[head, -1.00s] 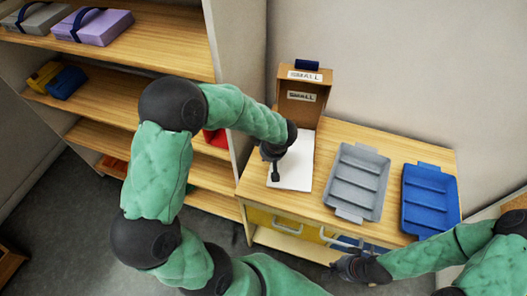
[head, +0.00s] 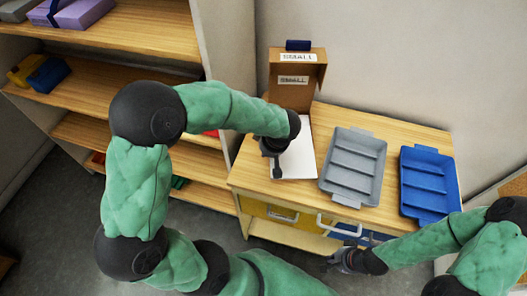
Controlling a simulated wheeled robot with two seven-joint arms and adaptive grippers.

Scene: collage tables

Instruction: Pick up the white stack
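The white stack (head: 299,158) lies flat on the wooden table, in front of an upright brown box labelled SMALL (head: 295,85). My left gripper (head: 277,172) points down over the left part of the stack and hides some of it. Whether it touches the stack, and whether its fingers are open or shut, I cannot tell. My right gripper (head: 338,262) is low in front of the table's drawers, away from the stack. It looks empty, but its finger opening is too small to make out.
A grey divided tray (head: 352,168) and a blue divided tray (head: 428,183) sit on the table right of the stack. The table front has yellow (head: 262,212) and blue drawers with handles. A wooden shelf unit (head: 140,35) with coloured boxes stands close on the left.

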